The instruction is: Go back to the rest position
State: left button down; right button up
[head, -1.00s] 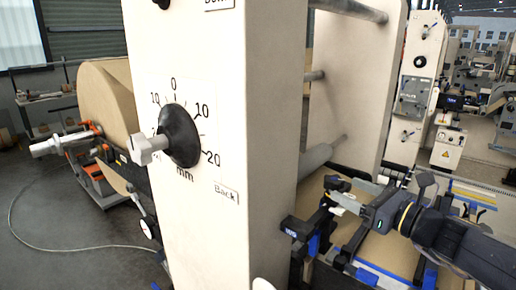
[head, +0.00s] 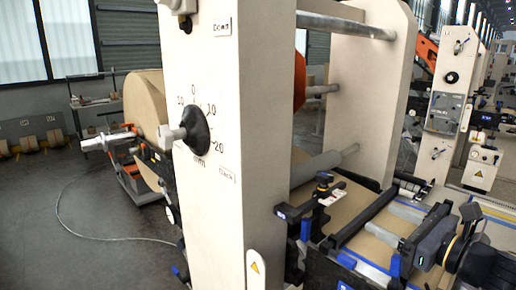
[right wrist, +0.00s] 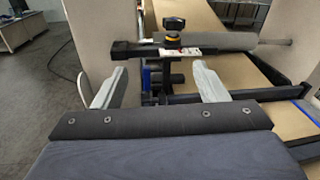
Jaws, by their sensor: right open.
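My right gripper (head: 395,223) is at the lower right of the head view, in front of the kraft web table. Its two pale fingers stand apart with nothing between them. In the right wrist view the open fingers (right wrist: 158,88) point toward a black clamp bar with a dark knob (right wrist: 174,24), which is beyond them and looks apart from them. The same knob and bar (head: 323,186) show in the head view, left of the gripper. My left gripper is not in view.
A cream machine post (head: 215,130) with a black dial knob (head: 193,130) stands close in front. A brown paper roll (head: 147,105) is behind it at left. Rollers (head: 345,25) span to a second panel (head: 365,100). A hose lies on open floor (head: 60,230) at left.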

jog(key=s+a+f+n+g, duration=0.65)
jog(key=s+a+n, duration=0.25)
jog(key=s+n, duration=0.35)
jog(key=s+d+f+n+g+h, duration=0.2)
jog(key=s+f+n+h, duration=0.4)
jog(key=s+f+n, duration=0.4)
jog(key=f+n, duration=0.1)
jog(key=n, duration=0.3)
jog(key=shift+s+d+f, duration=0.25)
jog(key=shift+s+f, duration=0.15)
